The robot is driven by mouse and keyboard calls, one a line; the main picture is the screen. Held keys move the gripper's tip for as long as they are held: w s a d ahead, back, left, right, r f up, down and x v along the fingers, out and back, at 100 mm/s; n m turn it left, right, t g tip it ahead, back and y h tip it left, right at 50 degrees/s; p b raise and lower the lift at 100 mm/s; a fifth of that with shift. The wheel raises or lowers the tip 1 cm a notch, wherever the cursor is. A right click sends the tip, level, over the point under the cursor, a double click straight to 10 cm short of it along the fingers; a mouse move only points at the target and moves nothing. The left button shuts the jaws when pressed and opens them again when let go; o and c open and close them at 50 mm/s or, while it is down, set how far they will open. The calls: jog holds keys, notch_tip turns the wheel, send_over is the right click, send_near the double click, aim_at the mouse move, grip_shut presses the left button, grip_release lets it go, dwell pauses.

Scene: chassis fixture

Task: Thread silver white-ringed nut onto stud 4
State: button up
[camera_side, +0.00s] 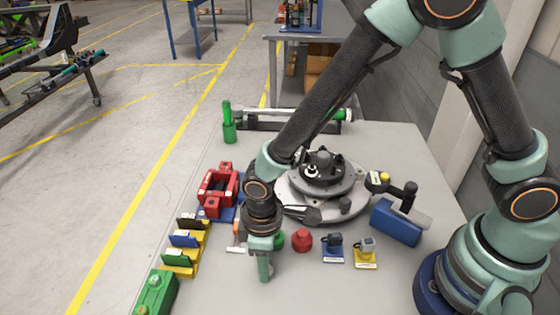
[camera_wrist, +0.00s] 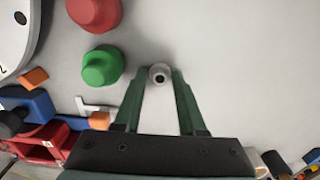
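The silver white-ringed nut (camera_wrist: 160,76) shows in the wrist view as a small pale ring with a dark hole. It sits between the fingertips of my gripper (camera_wrist: 160,73). The fingers are very close to its sides, and I cannot tell whether they press on it. In the side view my gripper (camera_side: 264,277) points down, low near the table top, and the nut is hidden there. The round grey fixture (camera_side: 347,204) with a dark hub (camera_side: 322,168) stands behind my gripper. Individual stud numbers cannot be read. The fixture's pale edge shows in the wrist view (camera_wrist: 14,38).
A green knob (camera_wrist: 103,66) and a red knob (camera_side: 302,240) stand near my gripper. Blue (camera_side: 333,255) and yellow (camera_side: 366,260) holders stand to the right. Red blocks (camera_side: 217,192) and coloured trays (camera_side: 180,261) line the left edge. The front right table is clear.

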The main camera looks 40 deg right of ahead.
jog(key=shift+c, duration=0.3)
grip_shut()
jog(key=shift+r, duration=1.25)
jog(key=shift+r, duration=0.1)
notch_tip(320, 180, up, 18)
jog(key=w+d+m, duration=0.2)
jog(key=d+m, duration=0.1)
jog(key=d, duration=0.9)
jog(key=w+d+m, duration=0.3)
jog(key=d, duration=0.8)
jog(key=shift+s+d+f, duration=0.1)
jog(key=shift+d+f, duration=0.05)
jog(key=shift+f, duration=1.95)
jog(key=shift+s+d+f, duration=0.1)
jog(key=shift+d+f, duration=0.05)
jog(key=shift+f, duration=1.95)
